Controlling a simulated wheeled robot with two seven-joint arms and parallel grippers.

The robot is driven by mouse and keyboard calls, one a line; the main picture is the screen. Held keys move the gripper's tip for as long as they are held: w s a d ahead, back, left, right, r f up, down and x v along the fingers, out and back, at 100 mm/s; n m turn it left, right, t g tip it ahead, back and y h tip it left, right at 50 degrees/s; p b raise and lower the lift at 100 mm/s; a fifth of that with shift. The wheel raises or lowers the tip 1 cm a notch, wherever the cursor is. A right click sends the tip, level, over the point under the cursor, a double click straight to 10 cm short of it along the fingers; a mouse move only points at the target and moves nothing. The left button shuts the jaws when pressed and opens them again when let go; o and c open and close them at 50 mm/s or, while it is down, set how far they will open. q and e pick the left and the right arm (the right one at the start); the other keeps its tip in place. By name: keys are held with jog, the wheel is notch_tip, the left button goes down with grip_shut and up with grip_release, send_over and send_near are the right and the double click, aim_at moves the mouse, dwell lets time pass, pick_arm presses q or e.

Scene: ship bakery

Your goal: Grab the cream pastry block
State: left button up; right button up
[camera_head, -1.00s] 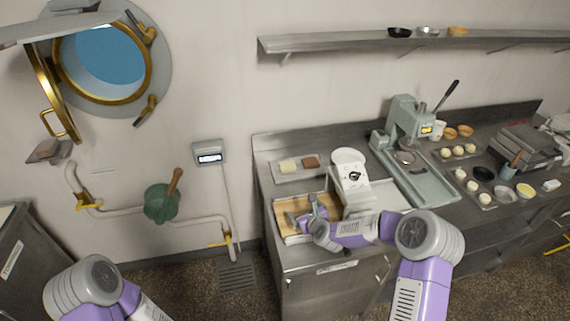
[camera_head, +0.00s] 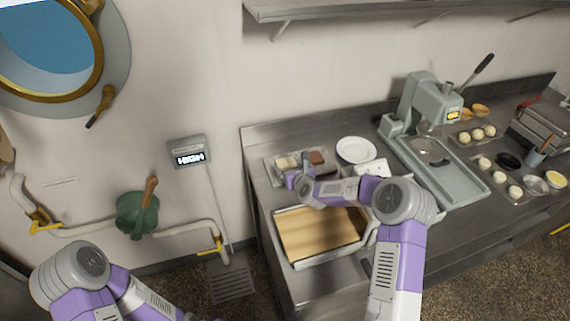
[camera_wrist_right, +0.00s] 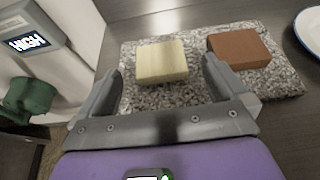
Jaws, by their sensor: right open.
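The cream pastry block (camera_head: 285,162) is a pale yellow block on a speckled stone slab (camera_head: 271,171) at the back left of the counter. In the right wrist view the cream block (camera_wrist_right: 162,61) lies flat just ahead of my right gripper (camera_wrist_right: 162,74). The two fingers are apart, one toward each side of the block, and hold nothing. In the head view my right gripper (camera_head: 291,177) is at the slab's front edge, partly hidden by its own arm. My left arm shows at the lower left; its gripper is out of frame.
A brown block (camera_wrist_right: 239,49) lies right of the cream one on the slab. A white plate (camera_head: 356,149) stands to the right. A tray with a tan sheet (camera_head: 318,236) lies in front. A grey press (camera_head: 430,100) stands further right.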

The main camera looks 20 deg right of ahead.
aim_at(284, 160)
jog(key=x, duration=0.4)
jog(key=shift+s+a+f, duration=0.1)
jog(key=shift+s+f, duration=0.1)
jog(key=shift+f, duration=0.1)
jog(key=shift+w+f, duration=0.25)
jog(key=shift+w, duration=0.45)
jog(key=c, duration=1)
